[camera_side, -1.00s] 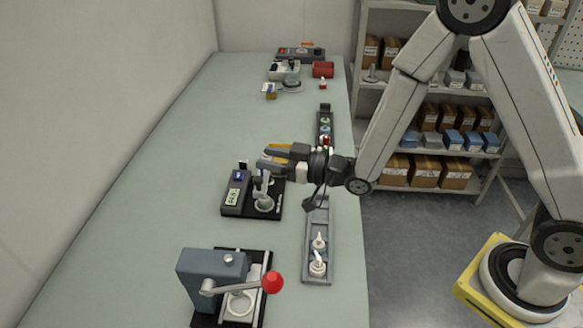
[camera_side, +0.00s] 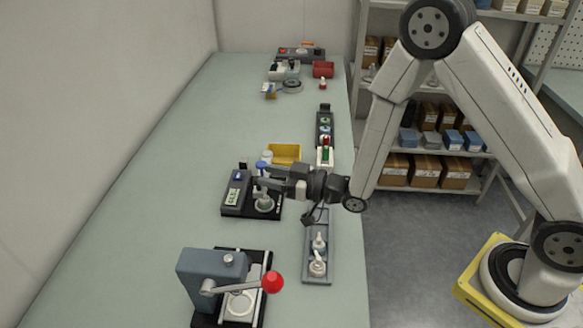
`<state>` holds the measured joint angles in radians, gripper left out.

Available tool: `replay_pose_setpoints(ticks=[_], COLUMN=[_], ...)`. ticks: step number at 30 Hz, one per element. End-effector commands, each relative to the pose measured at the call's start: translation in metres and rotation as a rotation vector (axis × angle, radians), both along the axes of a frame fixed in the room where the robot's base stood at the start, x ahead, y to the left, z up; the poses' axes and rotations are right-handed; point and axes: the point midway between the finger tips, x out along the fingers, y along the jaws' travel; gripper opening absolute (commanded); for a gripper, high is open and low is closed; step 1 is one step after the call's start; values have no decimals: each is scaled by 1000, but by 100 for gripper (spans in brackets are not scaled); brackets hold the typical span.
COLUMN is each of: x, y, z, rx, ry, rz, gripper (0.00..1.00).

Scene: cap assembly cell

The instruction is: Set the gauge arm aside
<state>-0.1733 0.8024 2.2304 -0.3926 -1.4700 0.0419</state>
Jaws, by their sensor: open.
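The gauge (camera_side: 236,197) is a dark unit with a small lit display on the near bench. A pale round cup (camera_side: 264,205) sits on its right half. The gauge arm (camera_side: 258,190) is a pale upright piece beside the cup, partly hidden by my fingers. My gripper (camera_side: 262,179) reaches in from the right, level, with its fingers at the top of the gauge arm. The jaws are open. I cannot tell whether they touch the arm.
A yellow bin (camera_side: 284,152) and a small white bottle (camera_side: 267,156) stand behind my gripper. A press (camera_side: 212,278) with a red-knobbed lever is in front. A grey tray (camera_side: 317,262) holds white pump tops at the right. The bench to the left is clear.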

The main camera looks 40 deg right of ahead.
Motion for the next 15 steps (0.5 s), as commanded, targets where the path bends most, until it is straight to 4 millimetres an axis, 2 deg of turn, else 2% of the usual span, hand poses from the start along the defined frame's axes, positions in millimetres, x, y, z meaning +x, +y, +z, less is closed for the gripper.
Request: replay_pose_setpoints(ticks=[7, 15], x=[0, 28], y=[0, 18], z=[-24, -23], rx=[-1, -1], ry=[2, -2], rz=[0, 1], gripper=[46, 46])
